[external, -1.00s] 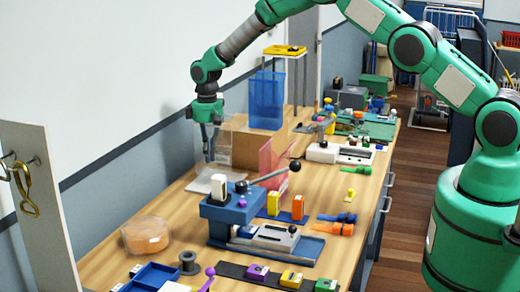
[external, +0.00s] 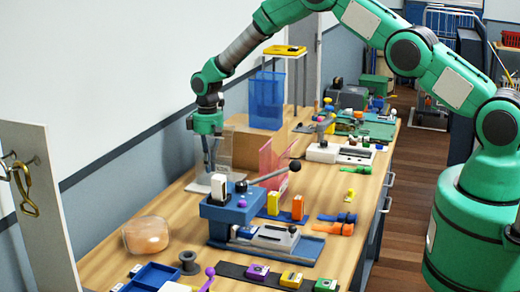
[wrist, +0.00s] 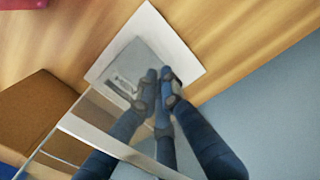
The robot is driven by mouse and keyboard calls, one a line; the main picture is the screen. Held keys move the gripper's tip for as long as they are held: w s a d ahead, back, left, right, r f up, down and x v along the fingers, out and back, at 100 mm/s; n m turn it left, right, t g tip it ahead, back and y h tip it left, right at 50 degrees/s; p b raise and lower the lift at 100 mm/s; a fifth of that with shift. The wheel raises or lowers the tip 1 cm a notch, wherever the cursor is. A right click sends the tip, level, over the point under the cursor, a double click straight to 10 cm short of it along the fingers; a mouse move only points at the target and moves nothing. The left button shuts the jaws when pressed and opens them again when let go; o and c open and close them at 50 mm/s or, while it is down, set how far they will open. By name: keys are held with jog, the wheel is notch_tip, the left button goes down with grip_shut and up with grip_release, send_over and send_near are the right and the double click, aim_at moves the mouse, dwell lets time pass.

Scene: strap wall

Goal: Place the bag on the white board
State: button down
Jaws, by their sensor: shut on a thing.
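The white board (wrist: 181,48) lies flat on the wooden table near the wall; its edge also shows in the external view (external: 197,187). The bag (wrist: 137,66) is a grey, partly see-through piece with dark lettering, seen over the board in the wrist view. My gripper (wrist: 162,80) is shut on the bag, its dark fingers pointing down at the bag's lower right part. In the external view my gripper (external: 209,170) is low above the board. The fingers cover part of the bag, and I cannot tell whether it touches the board.
A clear panel stands close beside my gripper. A brown box (external: 250,148) and a blue bin (external: 267,100) stand behind. A blue lever device (external: 228,212) with a white block is in front. A clear round container (external: 146,236) sits at the front left.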

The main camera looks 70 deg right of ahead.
jog(key=shift+f, duration=0.1)
jog(key=c, duration=1.9)
grip_release()
jog(key=shift+c, duration=0.2)
notch_tip(320, 180, up, 12)
